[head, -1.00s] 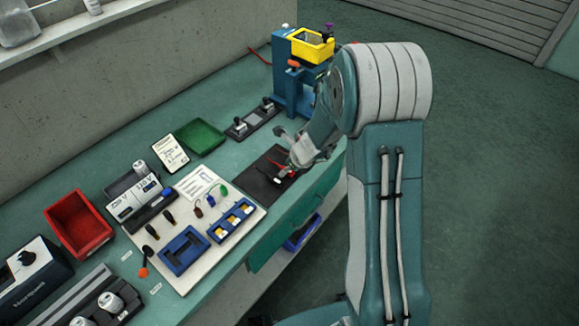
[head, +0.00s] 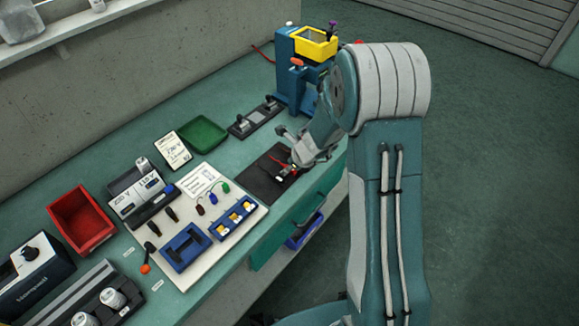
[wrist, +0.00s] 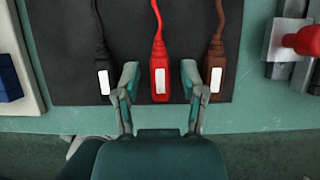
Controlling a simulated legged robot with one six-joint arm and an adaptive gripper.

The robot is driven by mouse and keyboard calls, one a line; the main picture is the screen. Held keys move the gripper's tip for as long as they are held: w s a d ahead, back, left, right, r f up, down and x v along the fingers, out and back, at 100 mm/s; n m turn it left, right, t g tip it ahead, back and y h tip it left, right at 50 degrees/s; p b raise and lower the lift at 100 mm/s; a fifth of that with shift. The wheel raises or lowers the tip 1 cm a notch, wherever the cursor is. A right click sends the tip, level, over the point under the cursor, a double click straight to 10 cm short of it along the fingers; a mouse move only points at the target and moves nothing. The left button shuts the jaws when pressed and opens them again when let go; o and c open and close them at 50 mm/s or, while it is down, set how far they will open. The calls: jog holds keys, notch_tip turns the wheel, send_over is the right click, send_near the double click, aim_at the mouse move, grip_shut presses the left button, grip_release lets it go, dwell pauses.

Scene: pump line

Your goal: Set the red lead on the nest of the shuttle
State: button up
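The red lead (wrist: 158,68) lies on a dark mat (wrist: 70,60), between a black lead (wrist: 101,50) on the left and a brown lead (wrist: 217,55) on the right. Its plug end has a white label. My gripper (wrist: 160,82) is open, with one finger on each side of the red plug; gaps show on both sides. In the head view, my gripper (head: 298,163) is low at the mat (head: 262,180) and partly hides the leads. A dark plate with two grey blocks (head: 255,118) lies behind the mat; I cannot tell if it is the shuttle.
A blue press-like stand (head: 294,75) with a yellow bin (head: 316,43) stands at the back. A metal fixture with a red knob (wrist: 303,41) is right of the mat. A white board (head: 225,242) with blue trays, a green tray (head: 203,136) and a red bin (head: 82,220) are left.

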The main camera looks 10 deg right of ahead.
grip_shut()
jog(key=shift+r, duration=3.05)
jog(key=shift+w, duration=0.1)
